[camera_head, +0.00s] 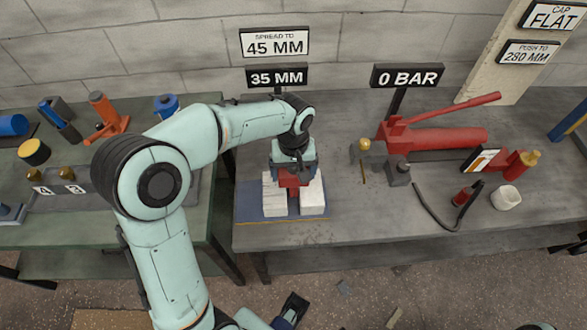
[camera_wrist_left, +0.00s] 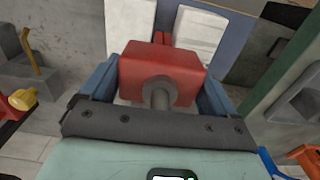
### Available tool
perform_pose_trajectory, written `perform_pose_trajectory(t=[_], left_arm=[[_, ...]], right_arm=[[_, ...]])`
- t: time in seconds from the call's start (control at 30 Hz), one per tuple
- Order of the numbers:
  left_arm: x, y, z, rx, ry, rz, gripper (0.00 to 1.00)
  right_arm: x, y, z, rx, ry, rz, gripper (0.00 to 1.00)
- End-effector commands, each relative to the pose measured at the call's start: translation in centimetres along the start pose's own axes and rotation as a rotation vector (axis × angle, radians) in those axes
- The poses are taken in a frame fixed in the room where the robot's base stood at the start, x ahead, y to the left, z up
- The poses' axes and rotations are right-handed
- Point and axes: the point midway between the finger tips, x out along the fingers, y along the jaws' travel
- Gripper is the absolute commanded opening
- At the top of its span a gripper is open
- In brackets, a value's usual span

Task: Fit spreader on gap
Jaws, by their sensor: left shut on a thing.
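My left gripper (camera_head: 292,174) is shut on the red spreader (camera_head: 291,182), over the two white blocks on the bench. In the left wrist view the spreader (camera_wrist_left: 160,75) sits between the blue fingers, and its narrow red end points at the gap between the blocks. The left block (camera_head: 273,201) and right block (camera_head: 312,202) stand on a blue plate (camera_head: 247,205). Whether the spreader's tips are inside the gap or just above it is hidden by its body. The sign "SPREAD TO 45 MM" (camera_head: 275,43) hangs above a sign reading "35 MM" (camera_head: 277,76).
A red hand pump (camera_head: 435,138) with a raised lever stands right of the blocks, under a "0 BAR" sign (camera_head: 407,76). Bare bench lies in front.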

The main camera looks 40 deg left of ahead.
Motion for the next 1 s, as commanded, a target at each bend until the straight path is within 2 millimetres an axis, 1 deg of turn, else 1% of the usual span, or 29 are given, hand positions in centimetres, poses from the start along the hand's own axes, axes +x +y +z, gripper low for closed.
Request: perform_pose_trajectory(t=[1.0], left_arm=[[2.1, 0.1, -0.1, 0.0, 0.004, 0.003, 0.14]], right_arm=[[1.5, 0.5, 0.0, 0.002, -0.004, 0.002, 0.43]])
